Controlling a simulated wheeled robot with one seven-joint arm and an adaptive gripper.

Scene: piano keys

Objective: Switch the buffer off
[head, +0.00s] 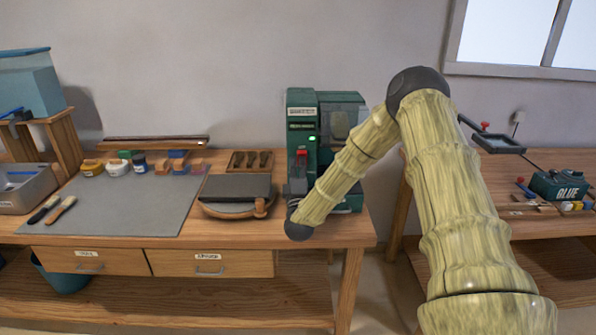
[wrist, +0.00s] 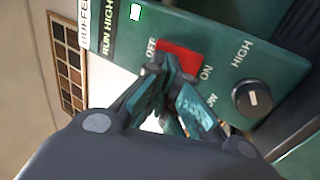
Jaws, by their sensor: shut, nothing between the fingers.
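The buffer is a green machine (head: 302,113) at the right end of the wooden bench, with a small lit green lamp (head: 311,138) on its front. In the wrist view its panel (wrist: 220,30) reads BUFFER and RUN HIGH, with a pale lit indicator (wrist: 135,12). A red switch (wrist: 181,50) sits between the OFF and ON labels. A black knob (wrist: 253,97) is near HIGH. My gripper (wrist: 177,75) is shut and empty, its fingertips just at the red switch; I cannot tell whether they touch it. In the head view my arm partly hides the machine's lower front.
A round-fronted tool (head: 238,196) and a wooden tray with dark slots (head: 250,160) stand left of the buffer. A grey mat (head: 125,205) with jars and brushes lies farther left. A second bench (head: 520,165) with a green GLUE box (head: 562,186) is at right.

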